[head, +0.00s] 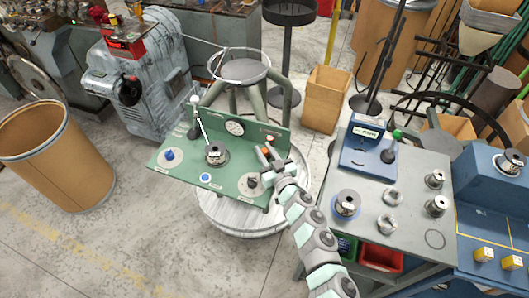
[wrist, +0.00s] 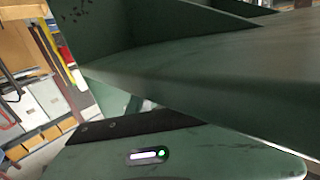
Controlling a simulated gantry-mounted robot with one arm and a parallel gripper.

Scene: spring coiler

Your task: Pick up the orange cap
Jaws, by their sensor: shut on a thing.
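The orange cap (head: 265,151) shows as a small orange patch at the right end of the green bench fixture (head: 170,180) in the head view. My gripper (head: 267,156) is at this patch, in front of the fixture's upright back panel, and is shut on the cap. The fingers and the cap are small here, so the exact grip is hard to see. The wrist view shows close green surfaces (wrist: 200,70); neither the cap nor the fingertips can be made out there.
A dark-knobbed post on a pale disc (head: 251,183) stands just below my gripper. The grey table (head: 410,215) on the right holds several metal parts and a blue fixture (head: 366,150).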

